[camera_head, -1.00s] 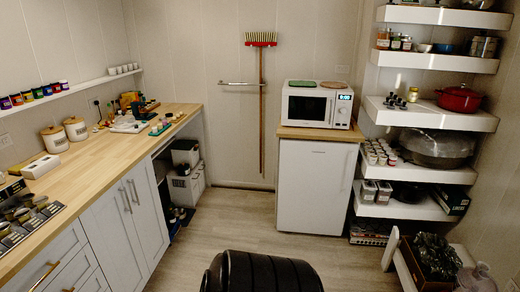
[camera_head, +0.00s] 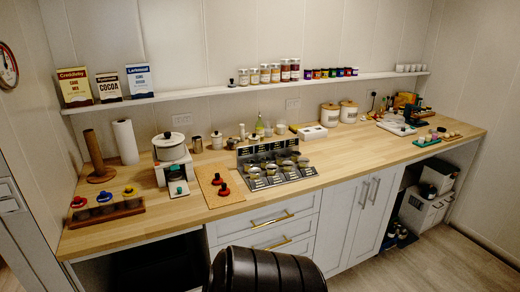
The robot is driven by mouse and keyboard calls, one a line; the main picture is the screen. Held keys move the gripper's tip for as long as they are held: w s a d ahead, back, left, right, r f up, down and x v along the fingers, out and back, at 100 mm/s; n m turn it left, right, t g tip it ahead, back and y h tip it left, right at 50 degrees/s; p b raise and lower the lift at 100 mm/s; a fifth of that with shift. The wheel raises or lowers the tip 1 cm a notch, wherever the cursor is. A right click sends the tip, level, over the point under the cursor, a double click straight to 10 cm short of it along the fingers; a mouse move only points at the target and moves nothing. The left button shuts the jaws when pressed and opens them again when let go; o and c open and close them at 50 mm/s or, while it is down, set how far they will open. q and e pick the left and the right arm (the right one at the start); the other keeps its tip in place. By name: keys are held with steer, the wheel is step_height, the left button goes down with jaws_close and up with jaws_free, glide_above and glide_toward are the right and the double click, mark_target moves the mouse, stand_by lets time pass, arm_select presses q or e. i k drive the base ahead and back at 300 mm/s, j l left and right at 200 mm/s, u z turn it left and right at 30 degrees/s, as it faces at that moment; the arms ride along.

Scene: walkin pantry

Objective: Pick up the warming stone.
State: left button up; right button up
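I cannot single out a warming stone for sure in this view. A long wooden counter (camera_head: 270,201) runs along the wall with many small items on it. At its left a white pot (camera_head: 169,148) stands on a white block-like base (camera_head: 174,173), with a dark, green-topped device (camera_head: 178,187) in front. A wooden board (camera_head: 221,186) with red-based dark items lies beside it. At the far right end a dark green slab (camera_head: 426,143) and small round pieces (camera_head: 441,133) lie near a white board (camera_head: 396,127).
A dark wooden tray (camera_head: 106,213) and a paper towel roll (camera_head: 126,142) are at the left end. A metal rack of containers (camera_head: 275,169) fills the middle front. A narrow wall shelf (camera_head: 210,92) holds boxes and jars. Floor (camera_head: 410,266) is free at the lower right.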

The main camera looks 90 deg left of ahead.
mark_target(223, 192)
steer(key=u, duration=1.9)
steer(key=i+j+u, duration=0.5)
steer(key=i, duration=0.3)
steer(key=i+j+u, duration=0.1)
steer(key=i+u, duration=0.2)
steer(key=i, duration=0.15)
